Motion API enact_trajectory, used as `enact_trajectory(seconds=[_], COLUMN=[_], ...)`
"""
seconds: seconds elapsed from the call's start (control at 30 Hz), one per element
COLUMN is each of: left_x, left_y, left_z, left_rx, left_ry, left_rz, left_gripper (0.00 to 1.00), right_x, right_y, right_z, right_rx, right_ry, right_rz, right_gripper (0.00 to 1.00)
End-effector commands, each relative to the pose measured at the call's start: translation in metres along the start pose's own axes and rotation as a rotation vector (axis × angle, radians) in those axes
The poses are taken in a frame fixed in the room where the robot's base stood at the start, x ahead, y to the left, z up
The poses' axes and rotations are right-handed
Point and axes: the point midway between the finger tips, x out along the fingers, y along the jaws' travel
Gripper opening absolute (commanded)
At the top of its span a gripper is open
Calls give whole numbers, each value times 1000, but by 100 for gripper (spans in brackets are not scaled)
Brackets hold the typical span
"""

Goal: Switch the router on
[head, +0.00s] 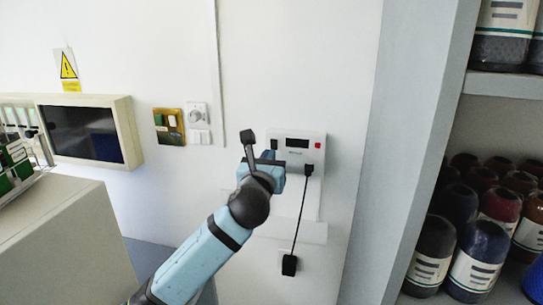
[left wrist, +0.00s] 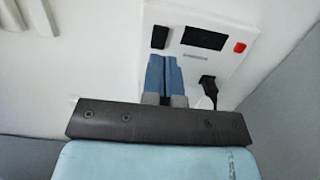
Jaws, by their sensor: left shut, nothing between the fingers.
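The router (head: 310,166) is a white box on the wall with a dark display (head: 297,143) and a red button (head: 318,145) at its right. The left wrist view shows its face close up (left wrist: 224,66), with a black rocker-like part (left wrist: 159,37) left of the display and a black plug (left wrist: 209,86) low at the right. My left gripper (head: 268,156) has its blue fingers together and empty, in front of the router's left part. In the left wrist view the fingertips (left wrist: 162,58) lie just below the black part; I cannot tell whether they touch the router. My right gripper is not in view.
A black cord hangs from the plug to a black block (head: 290,265). A brass switch plate (head: 169,126), a white wall fitting (head: 197,116) and a dark-screened cabinet (head: 90,132) are to the left. Shelves with bottles (head: 476,258) stand at the right behind a grey panel (head: 412,150).

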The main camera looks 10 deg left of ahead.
Motion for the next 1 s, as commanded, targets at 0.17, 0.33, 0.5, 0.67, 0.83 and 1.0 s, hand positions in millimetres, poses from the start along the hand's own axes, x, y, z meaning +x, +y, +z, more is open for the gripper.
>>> enact_trajectory(seconds=[0.17, 0.33, 0.5, 0.67, 0.83, 1.0], left_x=[-34, -70, -92, -99, -99, -100], left_y=[2, 2, 2, 2, 2, 2], left_z=[-5, -4, -2, -2, -1, -4], left_rx=[0, 0, 0, 0, 0, -10], left_ry=[-2, 0, -1, 0, 1, 5], left_rz=[-4, -2, -2, -1, -1, -2], left_gripper=[0, 0, 0, 0, 0, 0], right_x=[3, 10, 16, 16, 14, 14], right_y=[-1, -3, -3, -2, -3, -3], right_z=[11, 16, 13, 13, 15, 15], right_rx=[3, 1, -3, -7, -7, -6], right_ry=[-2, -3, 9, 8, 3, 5], right_rz=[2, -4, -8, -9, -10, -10], right_gripper=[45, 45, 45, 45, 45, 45])
